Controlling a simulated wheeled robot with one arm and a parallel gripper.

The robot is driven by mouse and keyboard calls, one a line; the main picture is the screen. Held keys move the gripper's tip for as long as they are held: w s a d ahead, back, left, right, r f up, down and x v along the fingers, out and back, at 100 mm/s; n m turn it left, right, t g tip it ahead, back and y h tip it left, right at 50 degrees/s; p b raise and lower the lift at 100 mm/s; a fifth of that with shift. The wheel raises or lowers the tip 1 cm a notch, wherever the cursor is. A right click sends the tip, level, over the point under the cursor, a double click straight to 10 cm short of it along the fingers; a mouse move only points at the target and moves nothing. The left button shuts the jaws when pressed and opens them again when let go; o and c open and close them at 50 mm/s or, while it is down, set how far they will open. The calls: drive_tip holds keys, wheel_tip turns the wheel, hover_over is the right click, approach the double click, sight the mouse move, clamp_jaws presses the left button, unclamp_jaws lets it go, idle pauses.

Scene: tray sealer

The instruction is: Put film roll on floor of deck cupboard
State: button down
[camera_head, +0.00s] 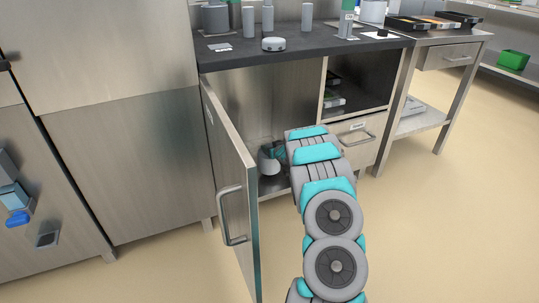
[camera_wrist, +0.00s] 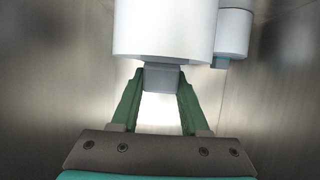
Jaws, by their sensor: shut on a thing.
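My gripper (camera_wrist: 161,80) is shut on the grey end piece of a white film roll (camera_wrist: 165,28), which stands out beyond the fingertips in the wrist view. The deck cupboard (camera_head: 285,100) is open under the dark worktop, and my arm reaches into it. A white rounded thing (camera_head: 268,161) shows low inside the cupboard in the head view; I cannot tell whether it is the held roll. The fingers are hidden there by my arm. Part of the cupboard floor (camera_head: 272,188) shows. Whether the held roll touches the floor cannot be told.
A second white roll (camera_wrist: 234,32) with a bluish end is close at the right of the held one. The cupboard door (camera_head: 232,180) stands open left of my arm. A drawer (camera_head: 357,138) and open shelf (camera_head: 355,87) are at the right. Metal walls flank the gripper.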

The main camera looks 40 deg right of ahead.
drive_tip(key=shift+f+b, duration=0.5)
drive_tip(key=shift+f, duration=1.1)
drive_tip(key=shift+f, duration=0.15)
drive_tip(key=shift+c, duration=2)
unclamp_jaws()
drive_tip(key=p+v, duration=0.1)
drive_tip(key=v, duration=1.1)
